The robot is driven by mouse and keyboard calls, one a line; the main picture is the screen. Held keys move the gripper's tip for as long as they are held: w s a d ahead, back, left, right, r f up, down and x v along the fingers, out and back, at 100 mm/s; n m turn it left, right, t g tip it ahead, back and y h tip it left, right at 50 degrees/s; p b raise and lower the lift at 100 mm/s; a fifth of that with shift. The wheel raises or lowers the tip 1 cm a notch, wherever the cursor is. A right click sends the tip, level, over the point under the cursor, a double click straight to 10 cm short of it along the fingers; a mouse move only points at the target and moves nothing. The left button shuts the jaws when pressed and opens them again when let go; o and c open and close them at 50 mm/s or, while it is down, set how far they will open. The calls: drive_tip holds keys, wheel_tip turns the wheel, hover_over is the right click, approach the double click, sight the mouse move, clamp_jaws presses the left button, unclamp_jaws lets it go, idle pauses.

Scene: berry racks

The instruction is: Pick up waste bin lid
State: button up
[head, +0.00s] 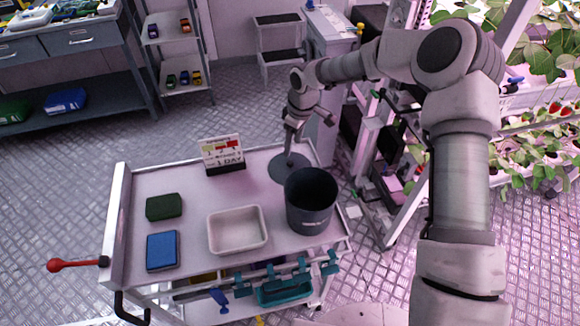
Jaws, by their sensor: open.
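The waste bin lid (275,176) is a flat grey disc lying on the cart top, just behind the waste bin. The waste bin (311,205) is a dark, open cylinder standing upright near the cart's right edge, and its rim covers a small part of the lid. My gripper (289,160) points down at the middle of the lid, with its tips at or just above it. It is open; I cannot tell whether it touches the lid or a handle there.
The cart (190,190) also carries a white tray (238,230), a green sponge (164,206), a blue sponge (163,251) and a small sign (223,152). Berry racks with plants (540,140) stand at right. A step stool (278,42) stands behind. Floor left of the cart is clear.

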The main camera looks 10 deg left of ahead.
sight(290, 162)
drive_tip(key=shift+w+a+f+p, duration=0.1)
drive_tip(key=shift+a+f+p, duration=0.05)
drive_tip(key=shift+f, duration=1.15)
drive_tip(key=shift+a+f+p, duration=0.1)
drive_tip(key=shift+f+p, duration=0.05)
drive_tip(key=shift+f, duration=1.2)
drive_tip(key=shift+w+a+f+p, duration=0.1)
drive_tip(key=shift+a+f+p, duration=0.05)
drive_tip(key=shift+f, duration=1.15)
drive_tip(key=shift+c, duration=0.2)
clamp_jaws()
